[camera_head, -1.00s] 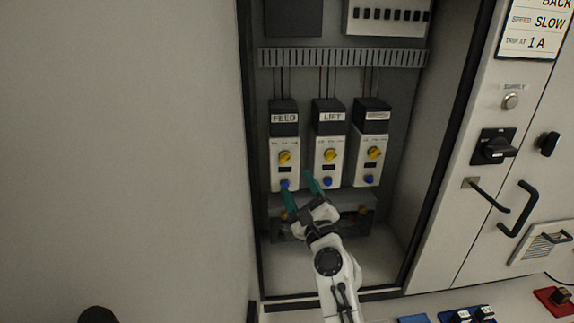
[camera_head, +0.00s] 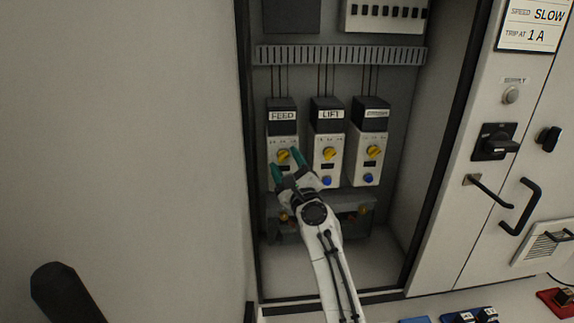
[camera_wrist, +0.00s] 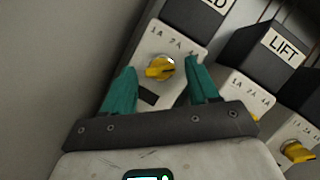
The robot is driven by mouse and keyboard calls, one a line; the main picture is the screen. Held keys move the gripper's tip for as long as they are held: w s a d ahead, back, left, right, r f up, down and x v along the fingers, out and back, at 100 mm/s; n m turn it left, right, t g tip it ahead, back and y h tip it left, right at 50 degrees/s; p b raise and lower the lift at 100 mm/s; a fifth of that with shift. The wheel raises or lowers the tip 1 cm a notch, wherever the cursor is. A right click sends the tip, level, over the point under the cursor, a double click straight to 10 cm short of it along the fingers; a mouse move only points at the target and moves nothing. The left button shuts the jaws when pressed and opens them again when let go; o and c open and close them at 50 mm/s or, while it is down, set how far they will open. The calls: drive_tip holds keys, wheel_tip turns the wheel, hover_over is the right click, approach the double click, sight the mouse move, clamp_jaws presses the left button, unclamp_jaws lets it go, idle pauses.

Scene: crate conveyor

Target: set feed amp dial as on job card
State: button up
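The FEED unit (camera_head: 283,128) is the leftmost of three units in the open cabinet. Its yellow amp dial (camera_head: 282,156) shows near the unit's middle; in the wrist view the dial (camera_wrist: 160,68) sits below a scale marked 1A, 2A and a third, partly legible mark. My gripper (camera_head: 286,165) is open in front of the FEED unit. In the wrist view its green fingertips (camera_wrist: 160,78) stand either side of the dial, apart from it. The job card (camera_head: 534,25) on the door at upper right reads SPEED SLOW and TRIP AT 1 A. The FEED unit's blue button is hidden.
The LIFT unit (camera_head: 328,115) with its yellow dial (camera_head: 329,154) stands just right, and a third unit (camera_head: 370,140) beyond it. A slotted duct (camera_head: 340,55) runs above. The cabinet's left edge is close to the FEED unit. A rotary switch (camera_head: 494,142) is on the right panel.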

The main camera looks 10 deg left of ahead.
drive_tip(key=c, duration=1)
drive_tip(key=shift+o, duration=0.2)
drive_tip(key=shift+n, duration=0.5)
drive_tip(key=n+p, duration=0.1)
drive_tip(key=n+g, duration=0.1)
drive_tip(key=n, duration=0.1)
drive_tip(key=n+g+p, duration=0.1)
drive_tip(key=shift+d+r+n+y+p, duration=0.1)
drive_tip(key=shift+r+n+y+p, duration=0.2)
drive_tip(key=shift+y, duration=0.1)
drive_tip(key=n+g+p, duration=0.2)
drive_tip(key=n, duration=0.3)
drive_tip(key=shift+r+n, duration=0.1)
drive_tip(key=shift+n, duration=0.2)
drive_tip(key=n+g+h+p, duration=0.1)
drive_tip(key=n+h+p, duration=0.1)
drive_tip(key=n, duration=0.2)
drive_tip(key=shift+r, duration=0.15)
drive_tip(key=n+g+h, duration=0.1)
drive_tip(key=n+h, duration=0.1)
drive_tip(key=n, duration=0.1)
drive_tip(key=shift+n, duration=0.3)
